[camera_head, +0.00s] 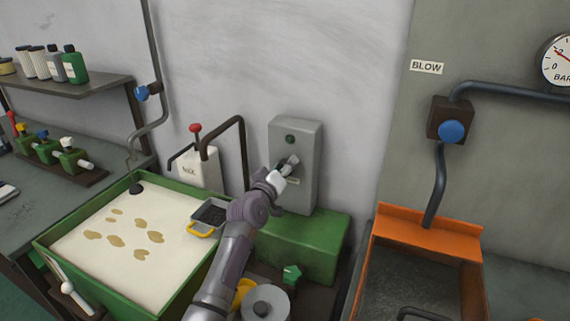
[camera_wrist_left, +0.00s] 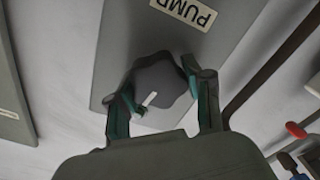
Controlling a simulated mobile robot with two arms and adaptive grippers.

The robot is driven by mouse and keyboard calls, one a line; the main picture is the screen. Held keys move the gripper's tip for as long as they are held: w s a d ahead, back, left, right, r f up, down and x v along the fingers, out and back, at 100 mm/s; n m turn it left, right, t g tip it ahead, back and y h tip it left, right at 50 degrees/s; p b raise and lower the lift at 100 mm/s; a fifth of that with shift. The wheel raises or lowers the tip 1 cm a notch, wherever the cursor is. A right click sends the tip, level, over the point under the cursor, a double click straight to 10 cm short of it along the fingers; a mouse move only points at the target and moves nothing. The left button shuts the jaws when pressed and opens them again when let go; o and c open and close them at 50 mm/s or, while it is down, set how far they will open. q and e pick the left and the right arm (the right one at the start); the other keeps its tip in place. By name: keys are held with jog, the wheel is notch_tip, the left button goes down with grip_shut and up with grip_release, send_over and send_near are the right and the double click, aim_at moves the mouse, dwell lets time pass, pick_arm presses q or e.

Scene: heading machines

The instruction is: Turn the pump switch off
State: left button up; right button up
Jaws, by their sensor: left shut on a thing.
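The pump switch is a dark rotary knob (camera_wrist_left: 160,85) with a white pointer mark, on a grey box (camera_head: 309,150) on the wall. A label reading PUMP (camera_wrist_left: 185,10) shows on the box in the left wrist view. My left gripper (camera_head: 288,168) is at the front of the box, and in the left wrist view its fingers (camera_wrist_left: 163,95) are on both sides of the knob, shut on it. In the head view the gripper and arm hide most of the knob. My right gripper is in neither view.
A green tray (camera_head: 50,248) of pale liquid stands at the left. A white can (camera_head: 200,170) with a red-tipped lever is left of the box. A green block (camera_head: 310,247) lies below the box. An orange bin (camera_head: 428,232) stands at the right.

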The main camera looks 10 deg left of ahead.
pick_arm(q)
jog(key=shift+f+n, duration=0.15)
jog(key=shift+n, duration=0.95)
jog(key=o, duration=1.2)
jog(key=shift+s+a, duration=0.1)
jog(key=shift+s, duration=0.05)
jog(key=s, duration=0.3)
jog(key=s+a, duration=0.1)
jog(key=s, duration=0.3)
jog(key=s+a, duration=0.1)
jog(key=s, duration=0.3)
jog(key=shift+s+a, duration=0.1)
jog(key=shift+s, duration=0.15)
